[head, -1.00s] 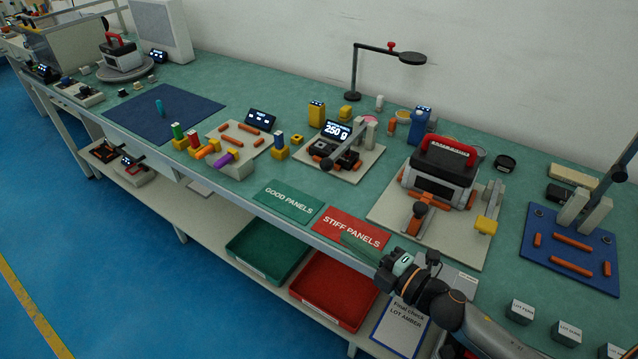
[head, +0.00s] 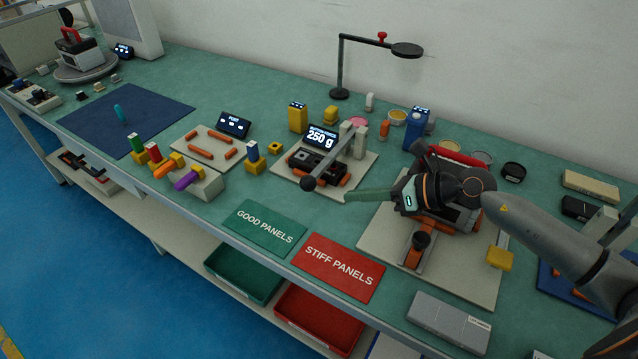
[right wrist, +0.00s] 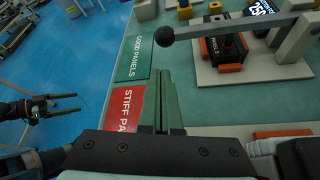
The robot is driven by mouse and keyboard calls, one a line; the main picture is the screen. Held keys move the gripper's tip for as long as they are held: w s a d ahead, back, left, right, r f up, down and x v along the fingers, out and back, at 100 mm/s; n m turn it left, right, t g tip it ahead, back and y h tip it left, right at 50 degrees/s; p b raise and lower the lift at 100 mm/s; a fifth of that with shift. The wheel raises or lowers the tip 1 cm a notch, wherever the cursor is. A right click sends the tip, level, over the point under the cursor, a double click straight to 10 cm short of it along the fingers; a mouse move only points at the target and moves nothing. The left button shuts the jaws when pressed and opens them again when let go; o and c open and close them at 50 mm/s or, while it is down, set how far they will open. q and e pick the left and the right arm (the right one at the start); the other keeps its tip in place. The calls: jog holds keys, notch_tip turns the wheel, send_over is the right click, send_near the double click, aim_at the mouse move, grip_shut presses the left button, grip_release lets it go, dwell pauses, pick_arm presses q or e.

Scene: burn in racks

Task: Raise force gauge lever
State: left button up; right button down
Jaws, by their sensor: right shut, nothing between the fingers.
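The force gauge (head: 285,180) stands on a beige base plate, with a lit display (head: 322,137) reading 250 g. Its grey lever (head: 334,160) runs from pale posts (head: 360,140) over a black device to a dark ball knob (head: 308,183) at its front end. In the right wrist view the knob (right wrist: 164,36) and lever (right wrist: 225,25) lie beyond my fingertips. My right gripper (head: 350,195) is shut and empty, apart from the knob, to its right. It also shows in the right wrist view (right wrist: 163,75). My left gripper (right wrist: 78,103) shows there, open and empty over the floor.
The green GOOD PANELS mat (head: 265,228) and red STIFF PANELS mat (head: 337,268) lie in front of the gauge. A beige fixture plate (head: 385,240) with a red-handled device (head: 455,215) is under my right arm. A lamp stand (head: 340,70) stands behind.

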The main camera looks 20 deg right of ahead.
pick_arm(q)
jog(key=shift+s+a+p, duration=0.15)
jog(key=shift+a+p, duration=0.05)
jog(key=shift+p, duration=0.1)
pick_arm(e)
jog(key=x, duration=1)
jog(key=shift+w+d, duration=0.1)
jog(key=shift+w, duration=0.1)
